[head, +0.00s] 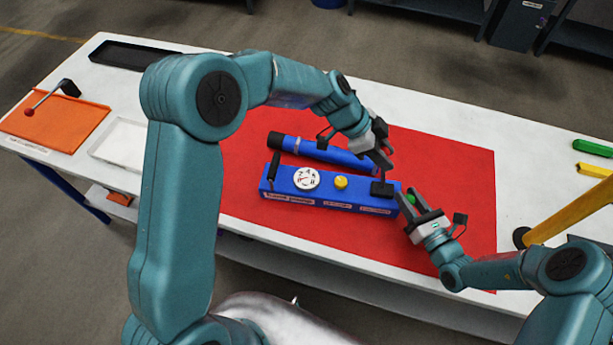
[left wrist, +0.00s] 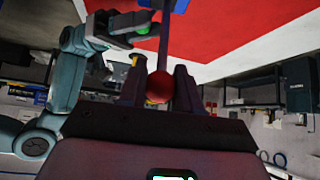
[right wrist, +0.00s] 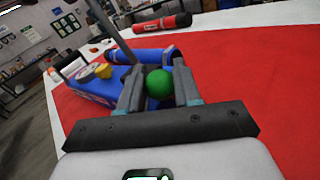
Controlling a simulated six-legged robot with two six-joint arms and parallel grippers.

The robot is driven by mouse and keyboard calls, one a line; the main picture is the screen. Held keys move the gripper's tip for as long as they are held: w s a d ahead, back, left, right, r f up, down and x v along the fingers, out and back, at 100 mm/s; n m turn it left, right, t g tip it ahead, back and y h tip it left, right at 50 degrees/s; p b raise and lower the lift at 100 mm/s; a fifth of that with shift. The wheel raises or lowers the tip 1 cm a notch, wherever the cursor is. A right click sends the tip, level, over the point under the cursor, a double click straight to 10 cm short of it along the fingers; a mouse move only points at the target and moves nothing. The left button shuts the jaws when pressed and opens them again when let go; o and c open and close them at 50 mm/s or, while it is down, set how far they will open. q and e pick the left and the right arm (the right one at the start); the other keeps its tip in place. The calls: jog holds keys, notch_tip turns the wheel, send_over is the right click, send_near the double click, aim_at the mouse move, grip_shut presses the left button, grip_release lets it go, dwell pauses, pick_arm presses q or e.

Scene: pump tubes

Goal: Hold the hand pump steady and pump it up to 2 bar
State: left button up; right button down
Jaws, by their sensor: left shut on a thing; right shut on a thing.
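The blue hand pump (head: 330,200) lies on a red mat (head: 455,180), with a white gauge (head: 306,178), a yellow knob (head: 341,182) and a black block at its right end. The gauge reading is too small to read. My right gripper (head: 412,205) is shut on a green ball knob (right wrist: 159,84) at that end. My left gripper (head: 386,165) is above and behind the block, shut on a red ball (left wrist: 159,87) on a dark rod (left wrist: 164,45). The red ball is hidden in the head view. The rod also rises beside the pump in the right wrist view (right wrist: 108,25).
A blue tube (head: 335,154) lies just behind the pump. A red tube (right wrist: 162,25) shows beyond it in the right wrist view. An orange tray (head: 55,120), a white tray (head: 120,140) and a black tray (head: 135,53) are at left. Green (head: 593,148) and yellow bars lie at right.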

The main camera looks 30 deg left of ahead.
pick_arm(q)
jog(key=shift+w+d+f+g+y, duration=0.1)
jog(key=shift+d+g+y, duration=0.1)
jog(key=shift+d+y, duration=0.25)
jog(key=shift+w+d+f+g+y, duration=0.1)
jog(key=shift+d+g+y, duration=0.1)
jog(key=shift+d+y, duration=0.2)
jog(key=shift+w+d+y, duration=0.3)
jog(key=shift+d+y, duration=0.45)
jog(key=shift+d, duration=0.2)
jog(key=shift+w+d+f+g+y, duration=0.1)
jog(key=shift+w+d+g+y, duration=0.1)
jog(key=shift+d+y, duration=0.25)
jog(key=shift+w+d+g+y, duration=0.1)
jog(key=shift+d+g+y, duration=0.1)
jog(key=shift+d+y, duration=0.2)
jog(key=shift+w+d+f+g+y, duration=0.15)
jog(key=shift+d+y, duration=0.2)
jog(key=shift+d, duration=0.1)
jog(key=shift+w+d+f+g+y, duration=0.1)
jog(key=shift+d+g+y, duration=0.05)
jog(key=shift+d+y, duration=0.2)
jog(key=shift+d, duration=0.1)
